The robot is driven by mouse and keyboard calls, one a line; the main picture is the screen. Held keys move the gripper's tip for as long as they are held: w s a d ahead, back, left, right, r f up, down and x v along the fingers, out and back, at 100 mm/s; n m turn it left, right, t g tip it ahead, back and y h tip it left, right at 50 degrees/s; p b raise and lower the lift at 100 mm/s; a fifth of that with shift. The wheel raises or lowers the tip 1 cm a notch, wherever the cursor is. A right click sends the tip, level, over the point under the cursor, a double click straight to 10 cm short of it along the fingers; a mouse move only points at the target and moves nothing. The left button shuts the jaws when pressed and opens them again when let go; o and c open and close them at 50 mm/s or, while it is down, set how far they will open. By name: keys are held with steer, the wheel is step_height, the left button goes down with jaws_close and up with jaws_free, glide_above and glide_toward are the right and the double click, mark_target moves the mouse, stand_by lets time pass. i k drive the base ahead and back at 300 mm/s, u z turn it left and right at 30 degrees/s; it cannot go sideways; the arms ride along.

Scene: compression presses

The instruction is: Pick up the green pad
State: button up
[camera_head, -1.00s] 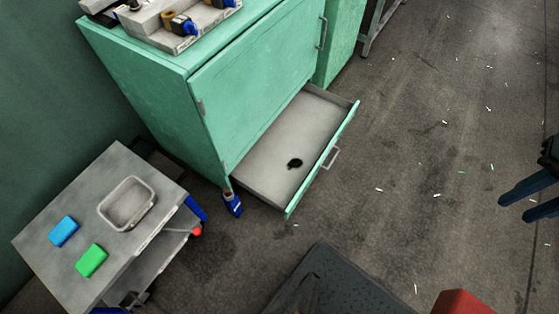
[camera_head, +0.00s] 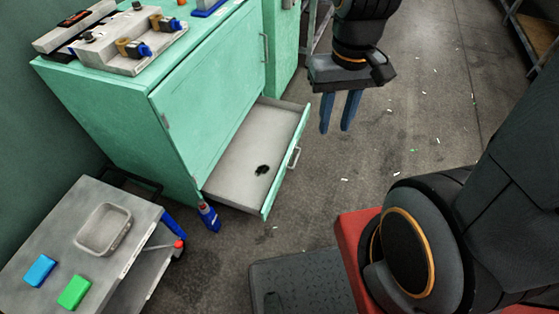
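The green pad (camera_head: 75,291) lies flat on the grey top of a small cart (camera_head: 130,208) at the lower left. A blue pad (camera_head: 40,270) lies beside it, to the left and a little further back. My gripper (camera_head: 338,130) hangs at the upper middle of the picture, over the floor and far from the cart. Its two blue fingers point down with a gap between them, and nothing shows between them.
A metal tray (camera_head: 79,243) sits on the cart behind the pads. A green cabinet (camera_head: 205,75) stands behind, its bottom drawer (camera_head: 230,180) pulled out with a black object inside. The floor on the right is mostly clear.

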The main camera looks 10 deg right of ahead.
mark_target(75, 292)
steer(key=u, duration=0.35)
steer(key=k, duration=0.7)
steer(key=u, duration=0.45)
